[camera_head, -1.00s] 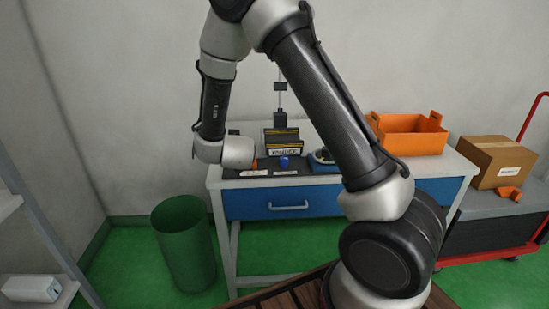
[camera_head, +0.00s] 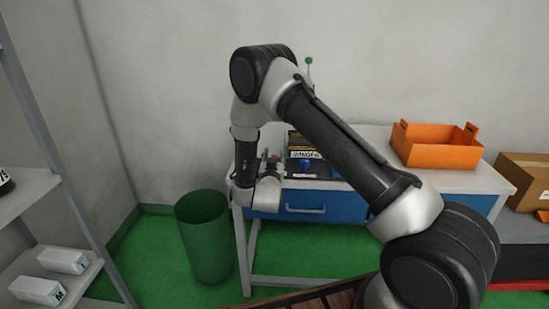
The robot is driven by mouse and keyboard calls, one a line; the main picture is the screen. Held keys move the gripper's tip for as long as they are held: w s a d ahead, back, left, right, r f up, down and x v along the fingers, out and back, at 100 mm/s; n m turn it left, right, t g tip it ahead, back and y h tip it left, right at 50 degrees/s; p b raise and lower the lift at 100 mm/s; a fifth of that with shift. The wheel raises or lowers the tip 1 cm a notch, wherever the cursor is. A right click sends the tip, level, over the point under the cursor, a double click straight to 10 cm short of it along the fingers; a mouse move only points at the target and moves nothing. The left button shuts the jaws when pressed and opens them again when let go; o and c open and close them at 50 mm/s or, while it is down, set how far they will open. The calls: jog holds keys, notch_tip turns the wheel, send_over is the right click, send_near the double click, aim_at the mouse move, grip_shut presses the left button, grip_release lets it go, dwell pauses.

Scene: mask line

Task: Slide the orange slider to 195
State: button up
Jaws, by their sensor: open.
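My gripper (camera_head: 266,164) shows small and dark just beyond my wrist, at the left end of the workbench (camera_head: 370,140). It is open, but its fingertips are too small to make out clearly. A small reddish-orange bit (camera_head: 273,159) shows beside it; I cannot tell whether this is the orange slider or whether the gripper touches it. The slider's scale and any number on it are not readable, and my wrist and forearm hide much of that part of the bench.
A black box with a yellow warning label (camera_head: 306,154) and a blue knob (camera_head: 304,168) stand right of my gripper. An orange bin (camera_head: 436,155) sits at the back right. A green waste bin (camera_head: 205,240) stands left of the bench; shelves (camera_head: 45,208) rise at far left.

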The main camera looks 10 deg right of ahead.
jog(key=shift+w+d, duration=0.1)
jog(key=shift+w, duration=0.15)
jog(key=shift+c, duration=0.4)
grip_shut()
jog(key=shift+w+a, duration=0.2)
jog(key=shift+a, duration=0.35)
jog(key=shift+w+a, duration=0.15)
jog(key=shift+a, duration=0.35)
jog(key=shift+d, duration=0.1)
jog(key=shift+o, duration=0.4)
grip_release()
